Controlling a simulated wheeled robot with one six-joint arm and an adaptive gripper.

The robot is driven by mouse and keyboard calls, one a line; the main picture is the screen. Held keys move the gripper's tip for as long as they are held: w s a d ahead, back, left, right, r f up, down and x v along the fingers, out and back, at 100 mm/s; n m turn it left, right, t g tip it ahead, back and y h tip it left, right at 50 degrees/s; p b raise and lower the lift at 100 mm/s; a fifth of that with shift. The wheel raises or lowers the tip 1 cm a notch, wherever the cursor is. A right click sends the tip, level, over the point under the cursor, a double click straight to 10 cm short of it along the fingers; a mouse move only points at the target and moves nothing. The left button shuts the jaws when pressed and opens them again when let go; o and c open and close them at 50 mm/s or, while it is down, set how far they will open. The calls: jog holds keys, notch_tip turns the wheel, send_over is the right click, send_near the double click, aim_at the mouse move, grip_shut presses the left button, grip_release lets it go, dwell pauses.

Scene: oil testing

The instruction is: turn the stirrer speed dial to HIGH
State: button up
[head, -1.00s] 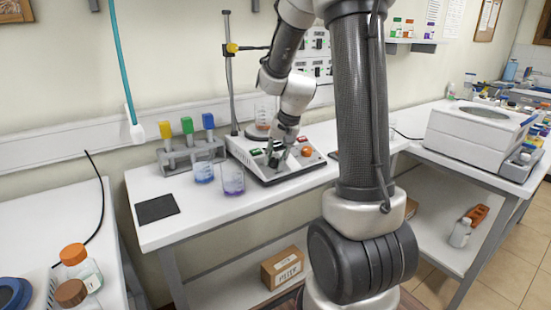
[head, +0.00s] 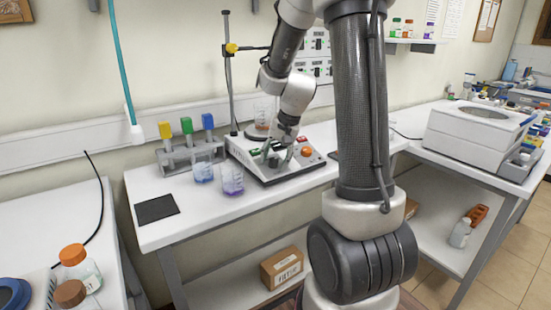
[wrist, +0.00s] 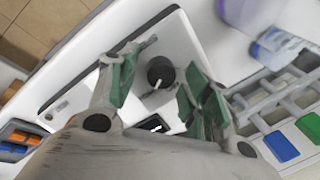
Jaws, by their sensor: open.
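The stirrer (head: 245,153) is a white unit with a dark front edge on the middle bench. In the wrist view its black round speed dial (wrist: 160,70) stands on the white panel (wrist: 180,50). My gripper (wrist: 168,62) is open, with one green-padded finger on each side of the dial. Gaps show between the dial and both fingers, so it is not gripped. In the head view my gripper (head: 276,156) is low over the stirrer's front panel and hides the dial. I cannot read the dial's setting.
A beaker (head: 264,115) stands on the stirrer's plate beside a metal post (head: 228,75). An orange knob (head: 307,151) is on the panel's right. Two beakers of blue (head: 203,172) and purple liquid (head: 232,182) stand left, near a rack (head: 190,155) of coloured-capped items.

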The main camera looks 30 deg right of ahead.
jog(key=shift+r, duration=0.1)
jog(key=v, duration=1.1)
jog(key=shift+r, duration=0.4)
jog(key=shift+s+d, duration=0.1)
jog(key=shift+s, duration=0.05)
jog(key=s+a+r+n, duration=0.1)
jog(key=s+a+n, duration=0.2)
jog(key=s, duration=0.7)
jog(key=s+a+r+n+t+h, duration=0.1)
jog(key=s+a+n, duration=0.3)
jog(key=s, duration=0.6)
jog(key=shift+s+n, duration=0.2)
jog(key=shift+n, duration=1)
